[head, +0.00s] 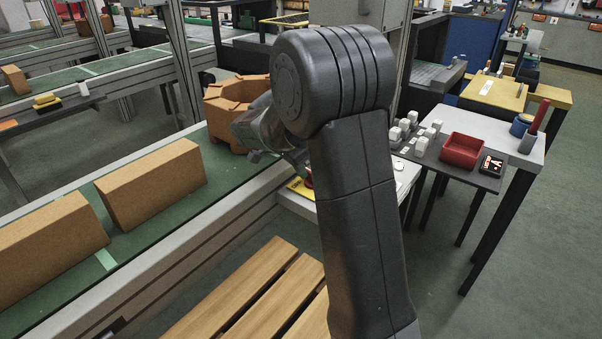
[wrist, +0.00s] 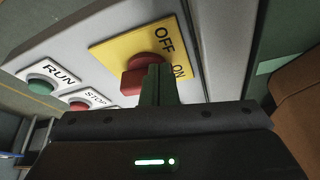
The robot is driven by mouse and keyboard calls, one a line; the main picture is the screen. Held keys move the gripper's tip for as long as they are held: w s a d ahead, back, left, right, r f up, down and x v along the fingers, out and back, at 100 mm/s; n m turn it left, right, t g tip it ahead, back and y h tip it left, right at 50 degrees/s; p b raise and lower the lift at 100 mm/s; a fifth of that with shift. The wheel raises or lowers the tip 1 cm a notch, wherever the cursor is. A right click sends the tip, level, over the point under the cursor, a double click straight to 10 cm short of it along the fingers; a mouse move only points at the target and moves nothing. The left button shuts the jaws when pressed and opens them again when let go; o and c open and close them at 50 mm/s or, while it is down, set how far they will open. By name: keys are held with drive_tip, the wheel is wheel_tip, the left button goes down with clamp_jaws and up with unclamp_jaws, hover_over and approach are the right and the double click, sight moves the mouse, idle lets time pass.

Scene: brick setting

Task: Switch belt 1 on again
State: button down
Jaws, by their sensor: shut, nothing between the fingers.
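A yellow plate (wrist: 112,47) marked OFF and ON is on a pale control box in the wrist view. A red switch knob (wrist: 132,80) stands out from it. My gripper (wrist: 154,72) is shut and empty, its fingertips right by the knob and covering part of the plate near ON. I cannot tell if they touch the knob. A green RUN button (wrist: 40,86) and a red STOP button (wrist: 78,105) sit to the left on white labels. In the head view the yellow plate (head: 299,188) shows beside my arm, which mostly hides the knob there.
A green conveyor belt (head: 140,228) carries large brown bricks (head: 152,184) and a notched brown block (head: 232,100). A slatted wooden pallet (head: 245,295) lies in front. At the right, a table holds white blocks, a red bin (head: 461,151) and a small dark display (head: 492,165).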

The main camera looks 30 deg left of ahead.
drive_tip(key=m, duration=0.1)
drive_tip(key=w+m+h, duration=0.1)
drive_tip(key=m, duration=0.1)
drive_tip(key=m+g, duration=0.1)
drive_tip(key=shift+w+a+m+p, duration=0.2)
drive_tip(key=shift+a+m+p, duration=0.1)
drive_tip(key=shift+a+p, duration=0.1)
drive_tip(key=shift+w+h, duration=0.15)
drive_tip(key=shift+h, duration=0.15)
drive_tip(key=shift+w, duration=0.1)
drive_tip(key=p+v, duration=0.2)
drive_tip(key=v, duration=1.1)
drive_tip(key=shift+r, duration=0.4)
drive_tip(key=shift+f, duration=0.1)
